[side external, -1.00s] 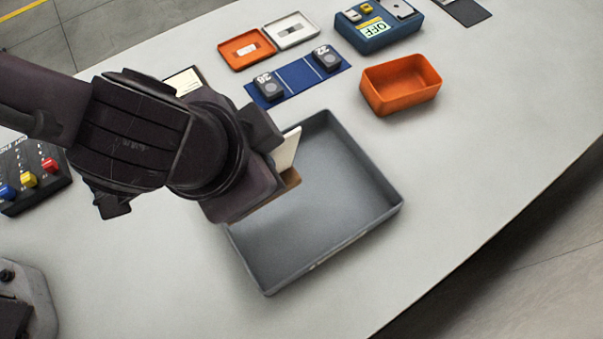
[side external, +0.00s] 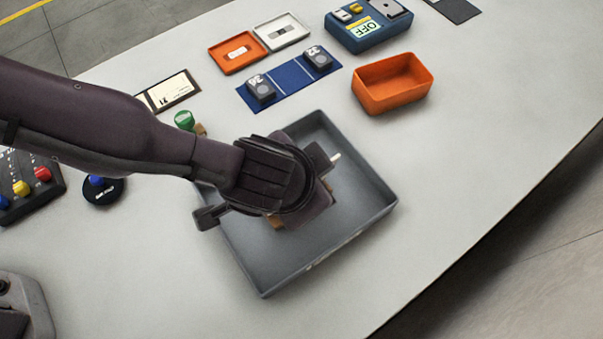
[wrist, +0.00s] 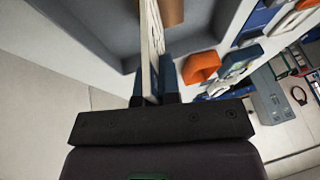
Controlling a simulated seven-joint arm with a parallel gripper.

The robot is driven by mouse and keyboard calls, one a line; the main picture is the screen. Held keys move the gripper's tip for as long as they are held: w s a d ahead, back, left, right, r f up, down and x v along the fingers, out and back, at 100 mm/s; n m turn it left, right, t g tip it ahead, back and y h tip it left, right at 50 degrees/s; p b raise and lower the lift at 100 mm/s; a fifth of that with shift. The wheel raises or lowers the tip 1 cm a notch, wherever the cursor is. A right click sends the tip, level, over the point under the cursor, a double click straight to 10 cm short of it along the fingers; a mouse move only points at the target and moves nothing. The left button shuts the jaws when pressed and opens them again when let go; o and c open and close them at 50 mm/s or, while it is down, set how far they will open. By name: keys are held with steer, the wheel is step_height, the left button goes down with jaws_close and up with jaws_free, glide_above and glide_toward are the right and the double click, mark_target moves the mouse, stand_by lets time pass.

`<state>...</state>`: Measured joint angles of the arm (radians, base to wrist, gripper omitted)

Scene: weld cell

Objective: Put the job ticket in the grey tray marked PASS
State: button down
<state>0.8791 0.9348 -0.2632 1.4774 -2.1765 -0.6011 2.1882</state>
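The grey tray (side external: 372,215) lies on the pale bench in the side view; no PASS lettering is readable on it. My gripper (wrist: 155,88) is over the tray, its fingers hidden under the wrist in the side view. In the wrist view its two dark fingers are shut on a thin white card, the job ticket (wrist: 148,55), seen nearly edge-on. A small white end of the ticket (side external: 336,157) shows beside my gripper in the side view. A brown piece (wrist: 172,10) shows near the ticket; I cannot tell what it is.
An orange bin (side external: 393,85) stands behind the tray. A blue mat (side external: 289,77) with two dark blocks lies behind it to the left. A white card in a dark frame (side external: 172,92) and a green knob (side external: 184,119) are at the left. The bench right of the tray is clear.

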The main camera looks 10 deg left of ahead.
steer(key=c, duration=1.7)
jaws_free()
steer(key=shift+f, duration=0.15)
steer(key=o, duration=0.4)
steer(key=shift+c, duration=0.2)
steer(key=shift+s+r, duration=0.1)
steer(key=shift+r, duration=0.45)
steer(key=v, duration=1.1)
steer(key=shift+a+r, duration=0.1)
